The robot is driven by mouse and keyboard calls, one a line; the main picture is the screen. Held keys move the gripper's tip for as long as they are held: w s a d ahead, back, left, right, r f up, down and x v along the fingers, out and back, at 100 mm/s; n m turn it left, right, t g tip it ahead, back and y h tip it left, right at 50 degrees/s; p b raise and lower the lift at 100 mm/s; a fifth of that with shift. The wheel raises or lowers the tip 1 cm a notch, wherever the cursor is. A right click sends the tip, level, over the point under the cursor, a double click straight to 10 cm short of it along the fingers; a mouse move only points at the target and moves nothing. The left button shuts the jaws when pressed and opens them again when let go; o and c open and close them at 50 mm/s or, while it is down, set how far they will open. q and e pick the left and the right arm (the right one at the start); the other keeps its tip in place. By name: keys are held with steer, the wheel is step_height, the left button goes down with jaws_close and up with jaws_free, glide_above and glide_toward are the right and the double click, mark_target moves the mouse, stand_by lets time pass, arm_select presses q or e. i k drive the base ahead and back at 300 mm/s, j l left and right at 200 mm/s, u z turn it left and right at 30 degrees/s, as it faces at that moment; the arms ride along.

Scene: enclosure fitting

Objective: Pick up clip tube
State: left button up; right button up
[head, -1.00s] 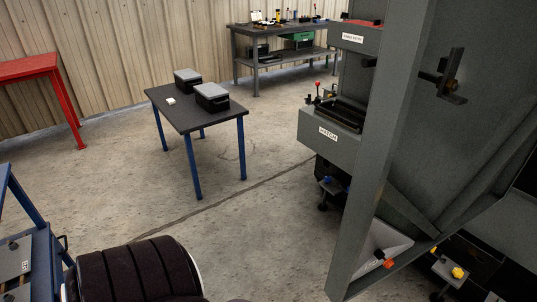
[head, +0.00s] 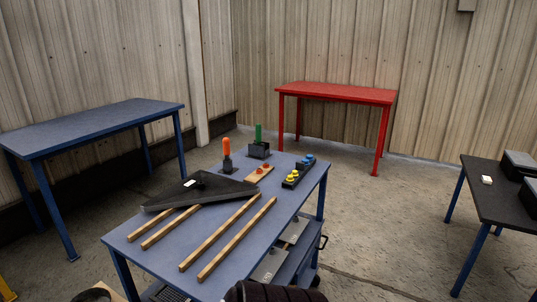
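I cannot tell for sure which thing is the clip tube. An upright orange cylinder on a dark base (head: 227,148) and an upright green cylinder in a dark block (head: 259,132) stand at the far end of a blue cart top (head: 165,258) in the head view. Near them lie a small wooden board with red pieces (head: 258,174) and a dark holder with yellow and blue pieces (head: 297,174). Neither of my grippers shows in the head view. Dark ribbed parts at the bottom edge appear to be mine.
On the cart lie a dark triangular plate (head: 198,188) and several wooden sticks (head: 228,232). A blue table (head: 92,123) stands left, a red table (head: 337,93) at the back, a dark table with boxes (head: 490,201) right. The floor between the cart and the dark table is clear.

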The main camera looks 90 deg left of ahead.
mark_target(226, 142)
steer(key=u, duration=3.1)
steer(key=i+l, duration=0.15)
steer(key=l, duration=0.15)
steer(key=i+l+u, duration=0.15)
steer(key=l, duration=0.2)
steer(key=i+l+u, duration=0.15)
steer(key=l, duration=0.25)
steer(key=i+l+u, duration=0.15)
steer(key=l, duration=0.25)
steer(key=i+l+u, duration=0.15)
steer(key=l, duration=0.3)
